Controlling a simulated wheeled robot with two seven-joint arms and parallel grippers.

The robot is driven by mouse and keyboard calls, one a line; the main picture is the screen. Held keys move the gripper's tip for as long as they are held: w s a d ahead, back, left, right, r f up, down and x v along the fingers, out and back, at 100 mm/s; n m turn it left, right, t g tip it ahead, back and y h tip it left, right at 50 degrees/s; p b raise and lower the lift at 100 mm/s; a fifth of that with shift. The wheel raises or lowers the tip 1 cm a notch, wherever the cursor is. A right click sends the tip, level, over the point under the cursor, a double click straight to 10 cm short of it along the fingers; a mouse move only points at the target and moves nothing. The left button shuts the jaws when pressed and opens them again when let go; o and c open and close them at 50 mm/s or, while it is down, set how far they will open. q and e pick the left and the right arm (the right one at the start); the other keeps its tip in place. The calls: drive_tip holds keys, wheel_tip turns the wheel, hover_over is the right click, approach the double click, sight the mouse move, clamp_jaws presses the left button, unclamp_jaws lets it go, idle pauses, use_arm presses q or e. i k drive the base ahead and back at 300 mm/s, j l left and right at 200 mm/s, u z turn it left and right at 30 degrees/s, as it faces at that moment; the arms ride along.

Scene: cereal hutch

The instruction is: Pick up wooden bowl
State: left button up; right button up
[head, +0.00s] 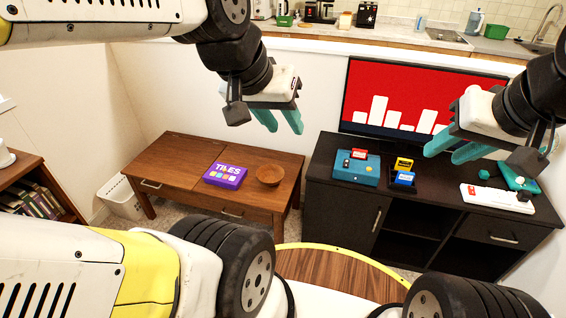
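The wooden bowl (270,175) is small, round and brown. It sits upright on the right part of the brown wooden desk (180,150). My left gripper (279,122) hangs in the air above and beyond the bowl in the picture, with its two teal fingers apart and nothing between them. It does not touch the bowl. My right gripper (455,150) is at the right, in front of the screen and over the black cabinet. Its teal fingers are apart and I see nothing between them.
A purple TILES box (225,175) lies just left of the bowl. The black cabinet (328,150) at the right bears a monitor (395,85), a teal case (356,172) and a white keyboard-like object (490,199). A round wood-topped table (330,268) with yellow rim is in front.

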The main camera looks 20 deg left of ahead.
sight(268, 175)
drive_tip(key=i, duration=0.4)
drive_tip(key=i+u, duration=0.85)
drive_tip(key=u, duration=0.9)
drive_tip(key=k, duration=0.05)
